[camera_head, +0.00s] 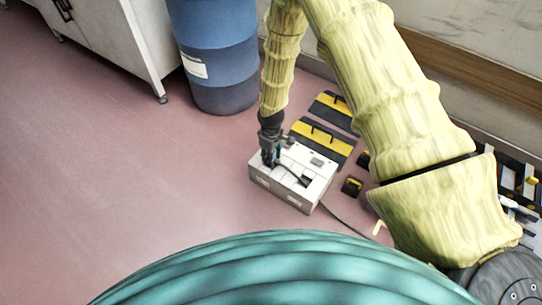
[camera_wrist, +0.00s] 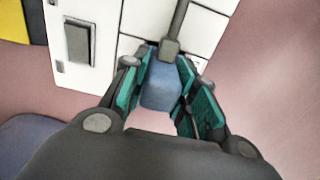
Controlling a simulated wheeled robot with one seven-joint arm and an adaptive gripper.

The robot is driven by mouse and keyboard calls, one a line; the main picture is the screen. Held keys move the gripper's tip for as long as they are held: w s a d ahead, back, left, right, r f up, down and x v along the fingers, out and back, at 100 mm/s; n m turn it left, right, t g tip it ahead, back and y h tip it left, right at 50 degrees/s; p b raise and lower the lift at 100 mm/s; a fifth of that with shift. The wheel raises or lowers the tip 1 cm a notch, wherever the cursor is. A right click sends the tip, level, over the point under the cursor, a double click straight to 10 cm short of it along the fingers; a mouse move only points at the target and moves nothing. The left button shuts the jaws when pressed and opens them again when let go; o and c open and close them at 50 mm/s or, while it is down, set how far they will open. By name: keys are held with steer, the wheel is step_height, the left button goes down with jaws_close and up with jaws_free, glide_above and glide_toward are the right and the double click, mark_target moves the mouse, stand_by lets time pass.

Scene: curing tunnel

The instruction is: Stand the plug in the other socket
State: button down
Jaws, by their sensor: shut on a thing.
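My gripper (camera_head: 271,156) is low over the left rear part of the white tiled box (camera_head: 285,193). In the wrist view my gripper (camera_wrist: 163,80) has its teal fingers shut on both sides of a blue plug (camera_wrist: 161,88). A grey cord end (camera_wrist: 172,46) leads away from the plug across the white top. I cannot tell whether the plug sits in a socket or is clear of the top. A grey rectangular fitting (camera_wrist: 77,44), possibly a socket, is on the panel to the left; it also shows in the head view (camera_head: 316,161).
A dark cable (camera_head: 345,222) runs from the box across the pink floor. A blue drum (camera_head: 215,55) stands behind left. The floor at left is clear.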

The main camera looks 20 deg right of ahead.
steer(key=shift+f, duration=0.15)
steer(key=c, duration=1.1)
jaws_free()
step_height(320, 180, up, 12)
steer(key=p, duration=0.5)
steer(key=s+f+m+y, duration=0.15)
steer(key=s+f, duration=0.25)
steer(key=s, duration=0.4)
steer(key=s+f+m+h, duration=0.1)
steer(key=s+f+m, duration=0.15)
steer(key=s, duration=0.55)
steer(key=s+d+m, duration=0.1)
steer(key=s, duration=0.5)
steer(key=s+d+m, duration=0.1)
steer(key=s, duration=0.6)
steer(key=s+d+f+m, duration=0.1)
steer(key=s+m, duration=0.1)
steer(key=s, duration=0.5)
steer(key=shift+s+d, duration=0.2)
steer(key=shift+s, duration=0.05)
